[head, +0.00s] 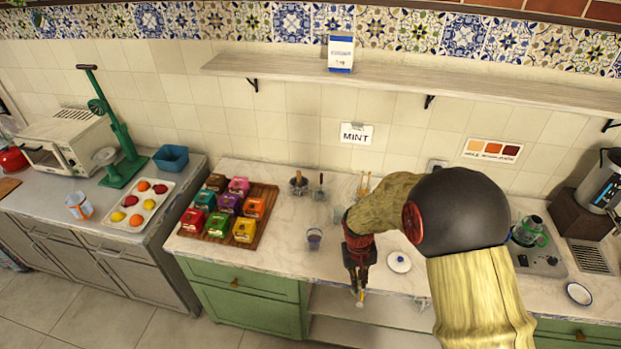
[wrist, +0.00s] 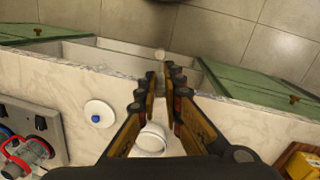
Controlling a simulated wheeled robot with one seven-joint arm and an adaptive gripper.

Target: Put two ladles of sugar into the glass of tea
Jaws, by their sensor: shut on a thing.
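My gripper (head: 358,284) is closed on a thin thing, probably the ladle, whose pale rounded end (head: 360,298) shows just below the fingers near the counter's front edge. In the wrist view the fingers (wrist: 161,92) are close together, and the small pale end (wrist: 160,55) shows past their tips. Whether it carries sugar is too small to tell. A white round open vessel (wrist: 152,138), possibly the sugar bowl, is partly hidden by the fingers. A white lid with a blue knob (wrist: 99,113) lies beside it. A small glass with dark contents (head: 314,238), possibly the tea, stands left of my gripper.
A wooden tray (head: 262,214) of coloured boxes stands left on the marble counter. A dark pot (head: 298,184) and small jars stand at the back. A green-handled pot (head: 529,232) is right. Open shelves lie below the counter edge. Counter around the glass is fairly clear.

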